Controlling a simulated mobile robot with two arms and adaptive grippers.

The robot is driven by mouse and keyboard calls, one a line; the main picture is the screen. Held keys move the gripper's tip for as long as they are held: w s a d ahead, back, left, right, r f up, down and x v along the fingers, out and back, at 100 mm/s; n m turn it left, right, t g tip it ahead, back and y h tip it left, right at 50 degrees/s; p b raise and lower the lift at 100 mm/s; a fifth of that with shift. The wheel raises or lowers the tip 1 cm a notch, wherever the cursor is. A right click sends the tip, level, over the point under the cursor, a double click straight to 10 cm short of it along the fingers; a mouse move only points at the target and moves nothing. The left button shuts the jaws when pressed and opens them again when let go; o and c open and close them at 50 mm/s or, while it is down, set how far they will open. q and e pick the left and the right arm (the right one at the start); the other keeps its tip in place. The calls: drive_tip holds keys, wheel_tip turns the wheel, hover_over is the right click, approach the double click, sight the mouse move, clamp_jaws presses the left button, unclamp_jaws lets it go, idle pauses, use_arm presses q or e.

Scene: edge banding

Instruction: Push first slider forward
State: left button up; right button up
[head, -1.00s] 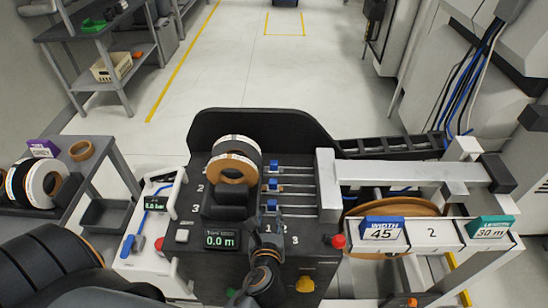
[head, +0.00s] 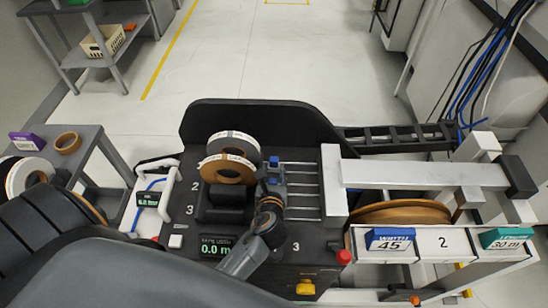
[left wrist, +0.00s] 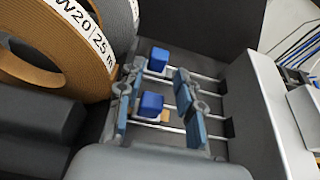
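Blue sliders sit on parallel metal rails on the black machine. The far slider (head: 273,161) shows just beyond my gripper in the head view, and in the left wrist view (left wrist: 158,58) it stands clear of the fingertips. A nearer slider (left wrist: 151,104) with an orange-brown base lies between the two fingers. My left gripper (head: 274,181) is over the left end of the rails, fingers spread (left wrist: 156,103), with a gap to the right of the nearer slider. Any other slider is hidden by the gripper and arm. My right gripper is not in view.
Tape rolls (head: 228,158) stand close left of the gripper. A white upright block (head: 333,186) closes the rails' right end. A display (head: 217,247) and a yellow knob (head: 305,287) are on the near side. The rails right of the gripper are clear.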

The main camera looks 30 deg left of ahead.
sight(274, 161)
use_arm(q)
drive_tip(key=x, duration=0.7)
drive_tip(key=shift+w+a+f, duration=0.15)
drive_tip(key=shift+w+f, duration=0.05)
drive_tip(key=shift+w, duration=0.15)
drive_tip(key=shift+w+f, duration=0.1)
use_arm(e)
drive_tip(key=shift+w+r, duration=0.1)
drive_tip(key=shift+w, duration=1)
use_arm(q)
drive_tip(key=shift+c, duration=0.6)
clamp_jaws()
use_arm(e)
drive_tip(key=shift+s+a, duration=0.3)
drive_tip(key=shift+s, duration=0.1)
